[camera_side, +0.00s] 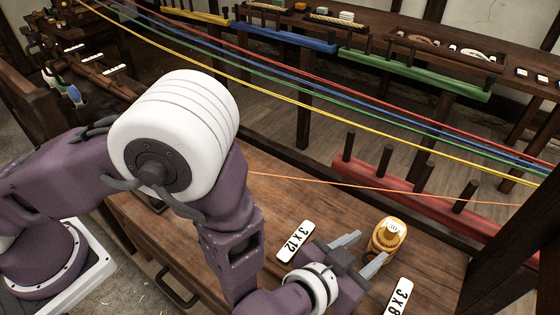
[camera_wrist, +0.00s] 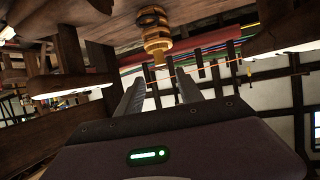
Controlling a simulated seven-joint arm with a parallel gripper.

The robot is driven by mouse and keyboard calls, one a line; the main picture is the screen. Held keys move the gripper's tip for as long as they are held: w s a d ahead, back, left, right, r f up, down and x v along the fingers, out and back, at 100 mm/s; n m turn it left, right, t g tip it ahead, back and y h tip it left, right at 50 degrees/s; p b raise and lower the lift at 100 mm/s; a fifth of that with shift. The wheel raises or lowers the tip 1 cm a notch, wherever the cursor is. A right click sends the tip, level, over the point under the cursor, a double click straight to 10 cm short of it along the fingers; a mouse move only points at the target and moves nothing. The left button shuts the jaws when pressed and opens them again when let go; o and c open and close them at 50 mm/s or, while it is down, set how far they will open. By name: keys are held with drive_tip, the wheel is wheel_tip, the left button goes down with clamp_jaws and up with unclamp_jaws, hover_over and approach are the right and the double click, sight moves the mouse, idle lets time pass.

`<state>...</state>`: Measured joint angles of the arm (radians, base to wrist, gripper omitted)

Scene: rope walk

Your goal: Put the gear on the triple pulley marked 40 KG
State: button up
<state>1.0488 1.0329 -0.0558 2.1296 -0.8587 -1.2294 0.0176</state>
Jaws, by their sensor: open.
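My gripper (camera_side: 361,251) is low over the wooden bench, its two fingers apart with nothing between them. A yellow-orange stepped round piece (camera_side: 387,238) stands just beyond the fingertips, with a pale top marking that looks like 30, hard to read. In the wrist view, which appears upside down, the same piece (camera_wrist: 156,42) is ahead of my open gripper (camera_wrist: 158,76), with a dark ring-like part at its bench end. I cannot tell whether this piece is the gear or a weight. I can make out no pulley marked 40 KG.
A card reading 3 x 12 (camera_side: 294,241) and one reading 3 x 8 (camera_side: 399,297) lie on the bench (camera_side: 300,200) either side of my gripper. An orange cord (camera_side: 400,189) crosses just behind. Beyond are a red pegged rail (camera_side: 430,199) and several stretched coloured ropes.

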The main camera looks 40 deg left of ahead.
drive_tip(key=shift+w+r, duration=0.1)
drive_tip(key=a+r+n+g+h, duration=0.1)
drive_tip(key=a+r+g, duration=0.1)
drive_tip(key=a+r, duration=0.65)
drive_tip(key=a+r+n+g, duration=0.15)
drive_tip(key=a+r, duration=0.45)
drive_tip(key=r, duration=0.6)
drive_tip(key=s+a+r+g+y, duration=0.1)
drive_tip(key=s+a+g+y, duration=0.3)
drive_tip(key=s+a, duration=1.5)
drive_tip(key=shift+s+r, duration=0.25)
drive_tip(key=shift+s, duration=0.7)
